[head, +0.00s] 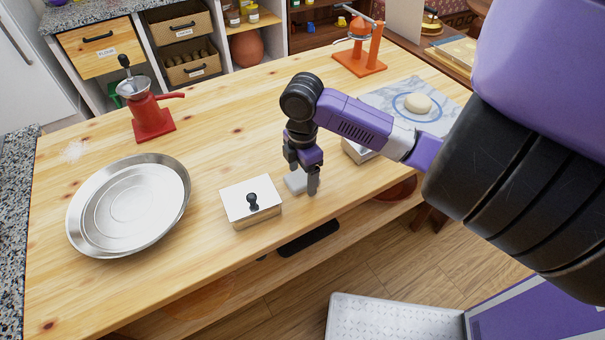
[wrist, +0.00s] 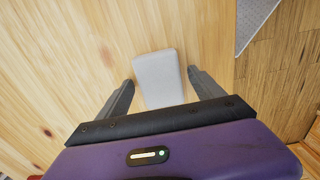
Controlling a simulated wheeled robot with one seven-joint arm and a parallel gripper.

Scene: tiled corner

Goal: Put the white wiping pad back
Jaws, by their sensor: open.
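The white wiping pad (wrist: 158,76) lies flat on the wooden table between my gripper's spread fingers in the wrist view. In the head view the pad (head: 295,183) shows pale grey, partly hidden behind a finger. My gripper (head: 304,184) points down over it, close to the table's front edge. In the wrist view my gripper (wrist: 160,93) is open, with a gap on both sides of the pad. I cannot tell how high the fingertips are above the table.
A lidded metal box (head: 250,207) with a black knob stands just left of my gripper. A large metal pan (head: 130,205) lies further left, with a red grinder (head: 150,115) behind it. A marble board (head: 385,97) with dough (head: 418,103) is at the right. Table space (head: 215,150) behind the box is clear.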

